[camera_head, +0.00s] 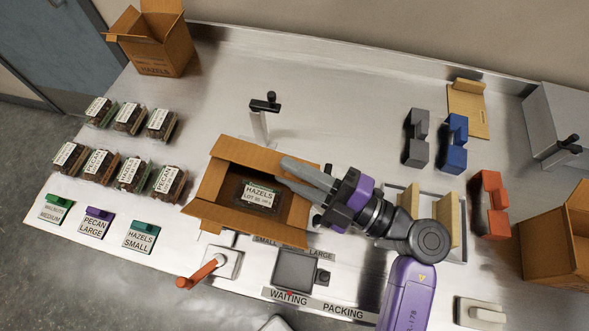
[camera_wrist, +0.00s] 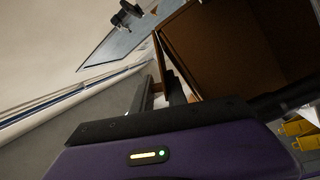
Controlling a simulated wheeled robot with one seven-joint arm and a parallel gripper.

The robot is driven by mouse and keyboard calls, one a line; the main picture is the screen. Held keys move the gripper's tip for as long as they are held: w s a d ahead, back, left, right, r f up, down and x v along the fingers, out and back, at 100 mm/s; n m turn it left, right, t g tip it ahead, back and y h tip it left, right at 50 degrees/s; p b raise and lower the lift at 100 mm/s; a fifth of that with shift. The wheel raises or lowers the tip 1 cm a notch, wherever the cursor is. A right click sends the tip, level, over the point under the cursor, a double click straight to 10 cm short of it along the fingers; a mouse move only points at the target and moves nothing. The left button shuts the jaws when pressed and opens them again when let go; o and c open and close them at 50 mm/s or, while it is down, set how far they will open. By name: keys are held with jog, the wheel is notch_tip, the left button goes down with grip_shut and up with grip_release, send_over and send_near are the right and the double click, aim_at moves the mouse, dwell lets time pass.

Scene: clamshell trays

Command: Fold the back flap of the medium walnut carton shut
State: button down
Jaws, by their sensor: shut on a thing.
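An open brown carton (camera_head: 203,197) stands mid-bench. A dark tray labelled HAZELS (camera_head: 261,193) lies inside, and no walnut label is readable on the carton. Its back flap (camera_head: 245,152) stands up along the far side. My gripper (camera_head: 283,171) reaches in from the right, its fingers at the right part of that flap. In the wrist view, my gripper (camera_wrist: 160,92) has a thin brown carton panel (camera_wrist: 177,62) between its fingers, so it is shut on what looks like the back flap. The fingers hide part of the flap and the carton's right side.
A dark clamp-like post (camera_head: 262,118) stands just behind the carton. An orange-handled device (camera_head: 203,271) and a grey square fixture (camera_head: 295,270) are in front. Filled trays (camera_head: 129,118) stand left; grey, blue and orange blocks (camera_head: 491,205) stand right. The bench behind the carton is mostly clear.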

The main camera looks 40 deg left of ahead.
jog(key=shift+w, duration=0.1)
dwell(0.3)
jog(key=c, duration=1.4)
grip_release()
jog(key=shift+o, duration=0.2)
